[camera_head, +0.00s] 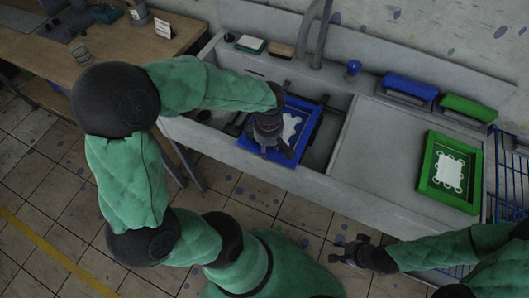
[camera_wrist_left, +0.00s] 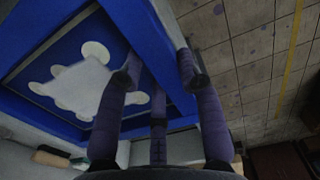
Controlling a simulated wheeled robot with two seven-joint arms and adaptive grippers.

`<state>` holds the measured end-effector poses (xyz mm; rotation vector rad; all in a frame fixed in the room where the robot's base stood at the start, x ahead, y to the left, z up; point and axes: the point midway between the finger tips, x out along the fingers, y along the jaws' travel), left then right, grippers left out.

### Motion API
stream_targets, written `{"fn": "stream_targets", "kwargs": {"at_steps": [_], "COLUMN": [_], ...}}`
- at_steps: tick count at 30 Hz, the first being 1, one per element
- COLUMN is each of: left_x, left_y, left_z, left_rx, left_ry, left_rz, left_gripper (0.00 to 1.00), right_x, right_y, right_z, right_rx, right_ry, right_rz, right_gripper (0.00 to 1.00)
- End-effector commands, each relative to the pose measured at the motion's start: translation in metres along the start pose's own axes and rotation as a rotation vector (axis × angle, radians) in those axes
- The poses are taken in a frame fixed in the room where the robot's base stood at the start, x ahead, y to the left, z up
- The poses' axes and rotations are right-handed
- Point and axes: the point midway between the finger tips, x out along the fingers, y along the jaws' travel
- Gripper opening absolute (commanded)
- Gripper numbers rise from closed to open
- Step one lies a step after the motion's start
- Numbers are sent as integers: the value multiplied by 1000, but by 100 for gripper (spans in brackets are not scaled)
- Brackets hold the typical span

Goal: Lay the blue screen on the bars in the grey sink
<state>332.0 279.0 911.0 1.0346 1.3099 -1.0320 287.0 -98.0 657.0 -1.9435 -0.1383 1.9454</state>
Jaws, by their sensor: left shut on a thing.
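The blue screen (camera_head: 304,118) has a blue frame and a white cloud-like shape in its middle. It is over the grey sink (camera_head: 300,178), inside its outline in the head view. My left gripper (camera_head: 268,146) is shut on the near edge of its frame. In the left wrist view my left fingers (camera_wrist_left: 160,76) stand on both sides of one frame bar of the blue screen (camera_wrist_left: 45,72). Dark bars (camera_head: 234,127) show in the sink left of the screen; whether the screen touches them cannot be told. My right gripper (camera_head: 342,250) is open and empty over the floor.
A green screen (camera_head: 449,172) lies on the flat surface right of the basin. A tap (camera_head: 320,40) rises behind the basin. A blue wire rack (camera_head: 507,170) stands at the right; a wooden table (camera_head: 178,42) at the left.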

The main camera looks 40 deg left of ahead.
Motion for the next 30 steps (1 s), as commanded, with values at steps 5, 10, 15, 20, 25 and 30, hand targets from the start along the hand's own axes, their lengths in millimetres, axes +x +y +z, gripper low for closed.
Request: {"fn": "stream_targets", "kwargs": {"at_steps": [5, 10, 15, 20, 25, 30], "left_x": [1, 2, 4, 11, 21, 30], "left_y": [16, 31, 45, 56, 67, 78], "left_z": [0, 0, 0, 0, 0, 0], "left_rx": [-1, -1, 0, 0, 0, 0], "left_ry": [0, 0, 0, 0, 0, 0], "left_rz": [1, 2, 2, 1, 1, 1], "left_gripper": [0, 0, 0, 0, 0, 0], "right_x": [1, 1, 1, 5, 11, 16], "right_y": [0, 0, 0, 2, 4, 6], "right_z": [0, 0, 0, 0, 0, 0], "right_rx": [0, 0, 0, 0, 0, 0], "right_ry": [0, 0, 0, 0, 0, 0], "right_rz": [0, 0, 0, 0, 0, 0], "right_gripper": [40, 40, 40, 40, 40, 40]}}
